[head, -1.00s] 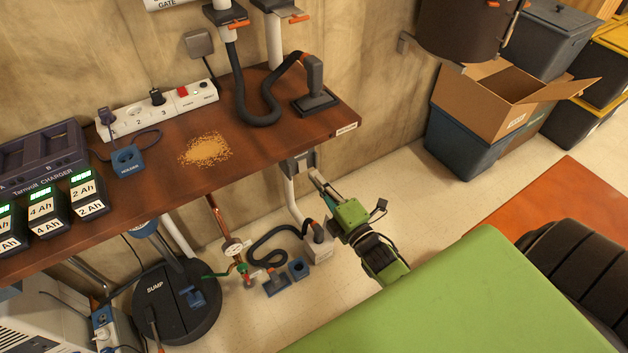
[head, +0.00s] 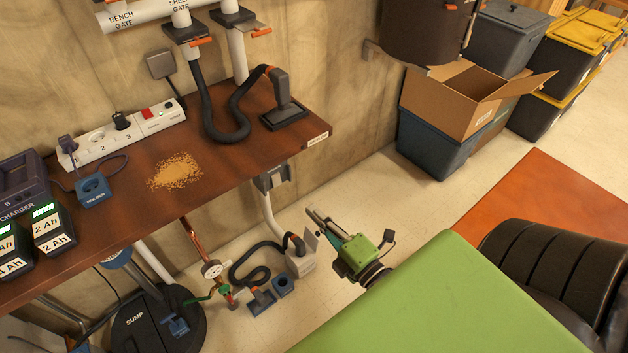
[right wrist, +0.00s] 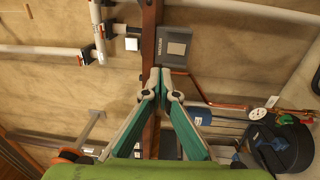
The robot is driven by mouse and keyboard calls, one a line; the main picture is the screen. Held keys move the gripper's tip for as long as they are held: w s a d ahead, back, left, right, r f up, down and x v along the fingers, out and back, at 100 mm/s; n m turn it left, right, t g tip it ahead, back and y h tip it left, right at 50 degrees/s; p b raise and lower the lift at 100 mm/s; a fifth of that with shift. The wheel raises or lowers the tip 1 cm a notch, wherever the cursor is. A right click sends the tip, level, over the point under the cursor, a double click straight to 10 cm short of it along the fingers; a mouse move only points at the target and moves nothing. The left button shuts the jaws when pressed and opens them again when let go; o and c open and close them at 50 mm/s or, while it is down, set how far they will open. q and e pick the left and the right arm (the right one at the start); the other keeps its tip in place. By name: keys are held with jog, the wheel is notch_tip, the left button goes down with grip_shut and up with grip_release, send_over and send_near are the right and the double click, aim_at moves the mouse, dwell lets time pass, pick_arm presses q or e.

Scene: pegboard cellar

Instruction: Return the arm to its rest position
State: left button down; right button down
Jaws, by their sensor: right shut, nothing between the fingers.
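My left gripper is not in view.
The brown bench (head: 225,165) holds a power strip (head: 120,135), a sawdust pile (head: 175,171) and a hose nozzle (head: 283,105). Below are a sump (head: 150,325), a gauge (head: 211,269) and a floor hose. An open cardboard box (head: 460,100) stands back right. Floor between is clear.

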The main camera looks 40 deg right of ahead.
dwell(0.3)
jog(key=s+a+f+m+g, duration=0.1)
jog(key=s+f+m+g, duration=0.2)
jog(key=f, duration=0.7)
jog(key=s+a+f+m+g, duration=0.1)
jog(key=s+f+m+g, duration=0.2)
jog(key=f, duration=0.7)
jog(key=s+a+f+m+g, duration=0.1)
jog(key=s+f+m+g, duration=0.15)
jog(key=f, duration=0.85)
jog(key=s+a+f+m+g, duration=0.1)
jog(key=s+f+m+g, duration=0.1)
jog(key=s+f, duration=0.4)
jog(key=s+a+f+m+g, duration=0.1)
jog(key=s+f+m+g, duration=0.2)
jog(key=s, duration=0.8)
jog(key=s+f+m+g, duration=0.2)
jog(key=s+f+g, duration=0.2)
jog(key=s+f, duration=0.4)
jog(key=shift+s+a+f+h, duration=0.3)
jog(key=shift+s+a+f, duration=0.1)
jog(key=shift+s, duration=0.45)
